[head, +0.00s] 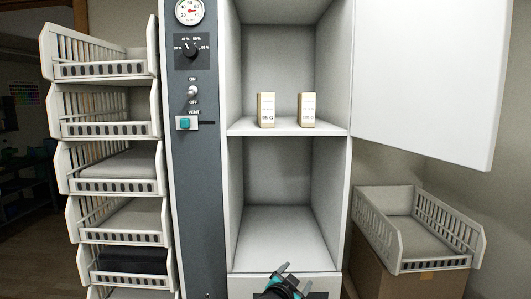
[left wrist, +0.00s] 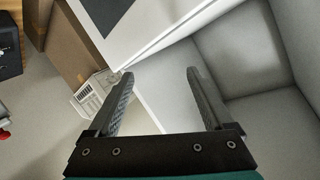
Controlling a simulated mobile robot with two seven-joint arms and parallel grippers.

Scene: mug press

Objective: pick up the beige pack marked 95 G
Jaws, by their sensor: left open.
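Two beige packs stand upright, apart, on the upper shelf of the open white cabinet. The left pack (head: 266,110) and the right pack (head: 307,110) both carry small dark print. The print is too small to tell for certain which one reads 95 G. My left gripper (head: 288,277) is at the bottom of the head view, low in front of the cabinet and well below the packs. In the left wrist view its fingers (left wrist: 159,82) are spread with nothing between them. No pack shows in that view. My right gripper is not in view.
The upper shelf (head: 289,127) has free room around the packs; the lower compartment (head: 285,235) is empty. The cabinet door (head: 425,75) is open to the right. White baskets (head: 115,170) are stacked left, and another basket (head: 425,262) sits on a cardboard box at right.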

